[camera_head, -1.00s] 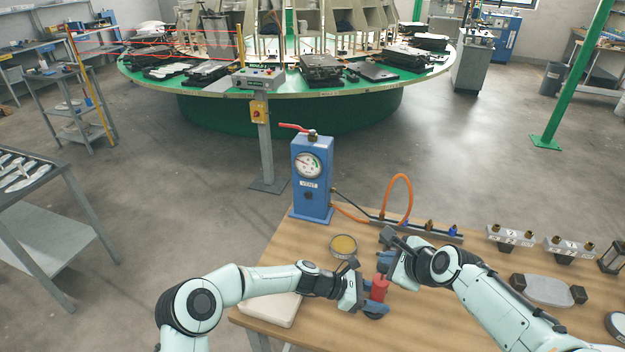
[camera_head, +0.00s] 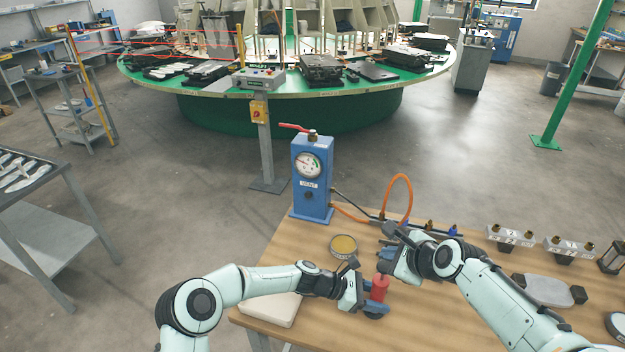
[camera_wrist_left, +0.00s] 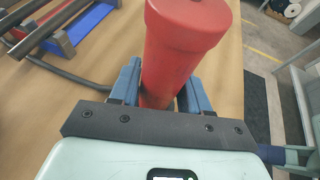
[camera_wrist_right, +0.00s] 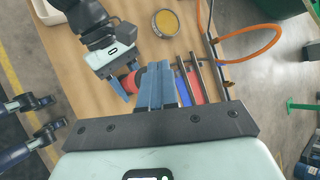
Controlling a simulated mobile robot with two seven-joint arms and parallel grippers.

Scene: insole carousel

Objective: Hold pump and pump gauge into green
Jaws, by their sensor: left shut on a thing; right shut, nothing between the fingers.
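A blue box labelled VENT (camera_head: 311,195) stands upright at the table's back left. Its round white gauge (camera_head: 308,166) has a green patch on the right side; the needle seems to point left of it, but it is small. My left gripper (camera_head: 375,299) is shut around an upright red cylinder (camera_head: 380,285), perhaps the pump's body. The red cylinder also fills the middle of the left wrist view (camera_wrist_left: 172,50). My right gripper (camera_head: 388,256) is shut and empty, just behind and above the red cylinder. Its blue fingers touch each other in the right wrist view (camera_wrist_right: 157,82).
An orange hose (camera_head: 399,180) loops behind my right gripper. A round yellow-topped tin (camera_head: 343,246) lies left of the grippers. Metal rods with blue and red parts (camera_wrist_right: 195,75) lie close beside my right fingers. Fitting blocks (camera_head: 510,236) stand at the right.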

